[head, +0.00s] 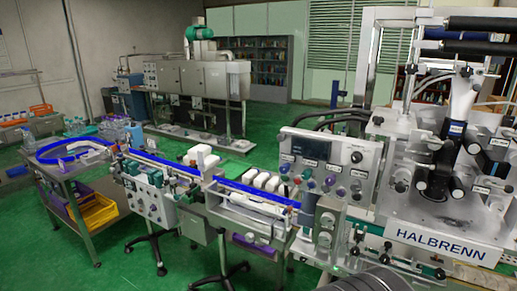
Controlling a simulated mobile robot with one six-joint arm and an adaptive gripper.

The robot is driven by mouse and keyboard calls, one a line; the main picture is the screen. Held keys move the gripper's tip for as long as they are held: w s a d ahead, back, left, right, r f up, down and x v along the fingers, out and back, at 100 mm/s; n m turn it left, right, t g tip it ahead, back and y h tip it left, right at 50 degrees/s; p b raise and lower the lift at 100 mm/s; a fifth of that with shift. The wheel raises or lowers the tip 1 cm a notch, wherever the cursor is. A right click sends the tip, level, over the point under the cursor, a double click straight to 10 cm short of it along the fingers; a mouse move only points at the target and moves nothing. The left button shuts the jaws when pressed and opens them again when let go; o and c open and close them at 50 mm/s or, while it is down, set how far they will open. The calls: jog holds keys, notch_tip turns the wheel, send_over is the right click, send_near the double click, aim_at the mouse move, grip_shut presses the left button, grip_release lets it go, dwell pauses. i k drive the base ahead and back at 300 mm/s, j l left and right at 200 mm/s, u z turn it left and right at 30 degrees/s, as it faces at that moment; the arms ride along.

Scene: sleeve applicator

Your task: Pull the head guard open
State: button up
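The sleeve applicator (447,240) fills the right side of the head view, a white and metal machine with the name HALBRENN on its front edge. Dark rollers (480,25) sit at its top, and a black and white head assembly (452,140) stands above its base plate. I cannot clearly make out a separate head guard or its handle, so I cannot tell whether it is open or shut. My gripper is not in view.
A control panel (322,165) with a display and coloured buttons stands left of the machine. A table (58,172) with bottles stands at the left. Green floor (130,270) is open at the lower left.

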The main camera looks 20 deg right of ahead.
aim_at(400, 187)
jog(key=z, duration=1.9)
